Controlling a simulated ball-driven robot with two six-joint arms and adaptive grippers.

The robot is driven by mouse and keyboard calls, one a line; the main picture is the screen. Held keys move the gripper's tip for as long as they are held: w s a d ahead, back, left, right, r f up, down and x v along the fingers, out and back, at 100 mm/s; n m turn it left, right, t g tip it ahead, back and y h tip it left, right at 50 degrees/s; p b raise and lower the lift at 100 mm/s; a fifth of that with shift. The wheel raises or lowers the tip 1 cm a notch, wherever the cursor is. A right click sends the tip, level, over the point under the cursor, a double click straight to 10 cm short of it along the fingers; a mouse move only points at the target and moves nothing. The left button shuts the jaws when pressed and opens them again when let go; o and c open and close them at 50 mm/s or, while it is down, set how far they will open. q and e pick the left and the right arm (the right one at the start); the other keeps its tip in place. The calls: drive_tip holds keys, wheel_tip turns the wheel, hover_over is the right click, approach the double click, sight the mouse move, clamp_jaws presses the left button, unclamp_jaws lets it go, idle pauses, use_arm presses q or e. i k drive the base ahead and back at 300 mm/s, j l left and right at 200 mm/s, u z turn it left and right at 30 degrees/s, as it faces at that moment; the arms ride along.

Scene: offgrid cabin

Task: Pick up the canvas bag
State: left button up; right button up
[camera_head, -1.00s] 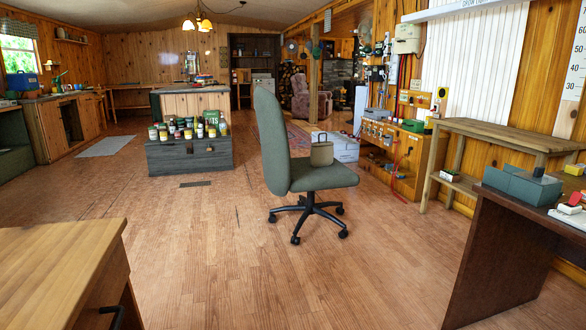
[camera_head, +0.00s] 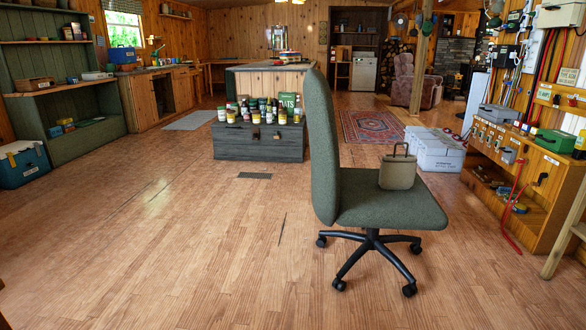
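The canvas bag (camera_head: 398,171) is a small olive-tan bag with an upright handle. It stands upright on the seat of the green office chair (camera_head: 388,208), to the right of the tall backrest. The chair stands on a black wheeled base in the middle right of the view. Neither of my grippers shows in the head view.
Open wooden floor (camera_head: 200,250) lies in front and to the left. A dark chest (camera_head: 258,143) with jars and bottles stands behind. White boxes (camera_head: 436,152) are behind the chair. A wooden workbench (camera_head: 520,180) runs along the right wall. A blue cooler (camera_head: 22,164) is at left.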

sight(397, 171)
drive_tip(key=i+l+u, duration=0.1)
drive_tip(key=i+l, duration=0.15)
drive_tip(key=i+l+u, duration=0.1)
drive_tip(key=i+l, duration=0.2)
drive_tip(key=i+l+u, duration=0.1)
drive_tip(key=l, duration=0.35)
drive_tip(key=i+l+u, duration=0.1)
drive_tip(key=i+l, duration=0.25)
drive_tip(key=i+l+u, duration=0.15)
drive_tip(key=l, duration=0.25)
drive_tip(key=i+l+u, duration=0.1)
drive_tip(key=i+l, duration=0.15)
drive_tip(key=l, duration=0.15)
